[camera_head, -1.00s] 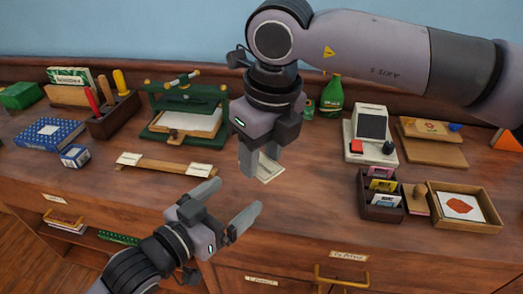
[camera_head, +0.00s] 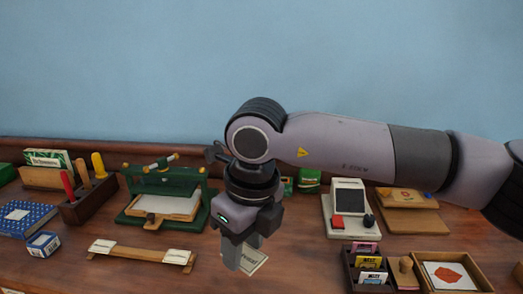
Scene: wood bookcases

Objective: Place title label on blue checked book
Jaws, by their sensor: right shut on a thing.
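The blue checked book (camera_head: 38,219) lies flat at the far left of the desk, with a pale patch on its cover. My right gripper (camera_head: 240,262) points down at the middle of the desk. It is shut on a pale paper label (camera_head: 256,261), which sticks out to the right of the fingers with dark marks on it. The fingers hide part of the label, and I cannot tell its height above the desk. My left gripper is out of view.
A small blue box (camera_head: 43,244) sits by the book. A wooden strip (camera_head: 138,253) with two pale cards lies between book and gripper. A green press (camera_head: 166,208) and a tool holder (camera_head: 88,203) stand behind. A card rack (camera_head: 368,270) and tray (camera_head: 451,275) are at right.

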